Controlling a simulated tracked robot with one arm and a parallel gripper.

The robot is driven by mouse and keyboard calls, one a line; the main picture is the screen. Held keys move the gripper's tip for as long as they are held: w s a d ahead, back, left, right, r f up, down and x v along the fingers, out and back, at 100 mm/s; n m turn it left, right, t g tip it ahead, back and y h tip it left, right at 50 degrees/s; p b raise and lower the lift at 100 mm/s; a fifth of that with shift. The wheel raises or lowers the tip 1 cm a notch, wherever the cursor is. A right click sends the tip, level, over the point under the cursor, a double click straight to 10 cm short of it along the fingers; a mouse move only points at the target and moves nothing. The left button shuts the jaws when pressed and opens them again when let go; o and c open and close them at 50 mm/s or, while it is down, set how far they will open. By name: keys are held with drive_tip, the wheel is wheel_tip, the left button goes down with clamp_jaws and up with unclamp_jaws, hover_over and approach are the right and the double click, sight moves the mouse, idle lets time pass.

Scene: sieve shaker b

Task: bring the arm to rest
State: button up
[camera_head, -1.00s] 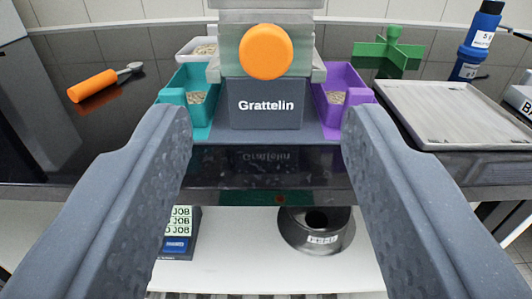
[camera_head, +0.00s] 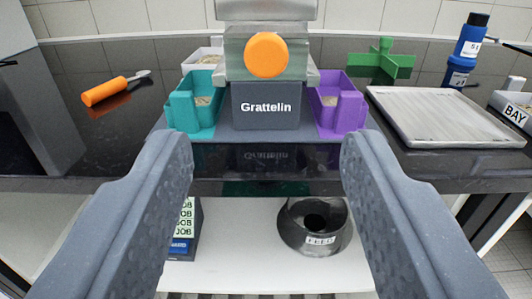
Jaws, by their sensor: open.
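My gripper (camera_head: 266,165) is open and empty. Its two grey fingers stand wide apart at the left and right of the lower picture, in front of the bench. Between and beyond the fingertips is the grey Grattelin machine (camera_head: 266,106) with an orange round knob (camera_head: 266,54) on its front. The fingers appear apart from the machine and touch nothing that I can see.
A teal bin (camera_head: 195,110) and a purple bin (camera_head: 337,105) flank the machine. An orange-handled tool (camera_head: 105,91) lies left. A green cross-shaped piece (camera_head: 382,63), grey tray (camera_head: 440,116) and blue bottle (camera_head: 466,50) stand right. A black FEED funnel (camera_head: 315,225) sits on the lower shelf.

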drive_tip(key=s+r+g+p, duration=0.1)
drive_tip(key=s+r+p, duration=0.2)
drive_tip(key=r, duration=0.9)
drive_tip(key=s+r+p, duration=0.3)
drive_tip(key=r, duration=0.9)
drive_tip(key=s+r+g+p, duration=0.1)
drive_tip(key=s+r+p, duration=0.2)
drive_tip(key=r, duration=0.9)
drive_tip(key=shift+s+r+g+p, duration=0.25)
drive_tip(key=shift+g+p, duration=0.05)
drive_tip(key=shift+p, duration=0.3)
